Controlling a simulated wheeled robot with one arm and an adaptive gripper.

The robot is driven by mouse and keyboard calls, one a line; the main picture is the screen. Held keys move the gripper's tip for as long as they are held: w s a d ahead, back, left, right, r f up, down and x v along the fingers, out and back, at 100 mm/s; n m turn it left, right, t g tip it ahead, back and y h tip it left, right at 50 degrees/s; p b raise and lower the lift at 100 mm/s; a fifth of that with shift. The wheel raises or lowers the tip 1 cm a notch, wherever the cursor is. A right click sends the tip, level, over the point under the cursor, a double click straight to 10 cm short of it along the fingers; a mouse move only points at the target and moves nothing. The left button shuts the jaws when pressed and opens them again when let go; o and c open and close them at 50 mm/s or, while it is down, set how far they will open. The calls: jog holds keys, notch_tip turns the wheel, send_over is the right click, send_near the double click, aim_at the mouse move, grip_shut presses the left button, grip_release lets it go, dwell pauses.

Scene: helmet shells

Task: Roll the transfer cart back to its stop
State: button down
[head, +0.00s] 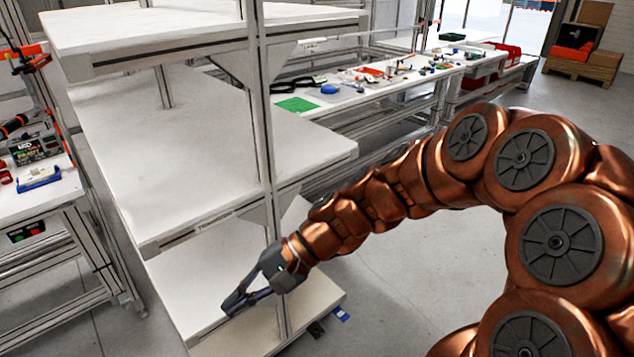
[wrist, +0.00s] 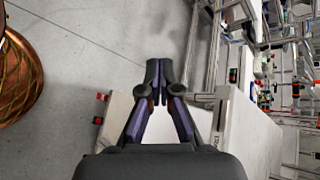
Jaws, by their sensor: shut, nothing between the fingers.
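The transfer cart (head: 165,135) is a tall rack with white shelves on an aluminium frame, filling the left middle of the head view. My gripper (head: 228,308) is low at the cart's near side, by the upright post and above the bottom shelf. I cannot tell whether it touches the cart. In the wrist view my gripper (wrist: 159,72) has its fingertips together and nothing between them. White shelf surface of the cart (wrist: 118,118) shows behind the fingers. The stop cannot be made out.
A workbench (head: 35,195) with tools stands left of the cart. A long bench (head: 345,105) with small parts and a green mat (head: 297,104) runs behind it. Wooden crates (head: 585,65) stand at the far right. Grey floor (head: 400,265) is open right of the cart.

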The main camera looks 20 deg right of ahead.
jog(key=w+d+r+m+t+y, duration=0.1)
jog(key=w+d+m+t, duration=0.15)
jog(key=w, duration=0.35)
jog(key=w+d+r+m+t+y, duration=0.1)
jog(key=w+d+m+t+y, duration=0.15)
jog(key=w+m, duration=0.2)
jog(key=m+t+h, duration=1)
jog(key=m+t, duration=0.2)
jog(key=m, duration=0.6)
send_near(312, 177)
jog(key=shift+y, duration=0.25)
jog(key=p+x, duration=0.4)
jog(key=x, duration=0.3)
jog(key=shift+w, duration=0.1)
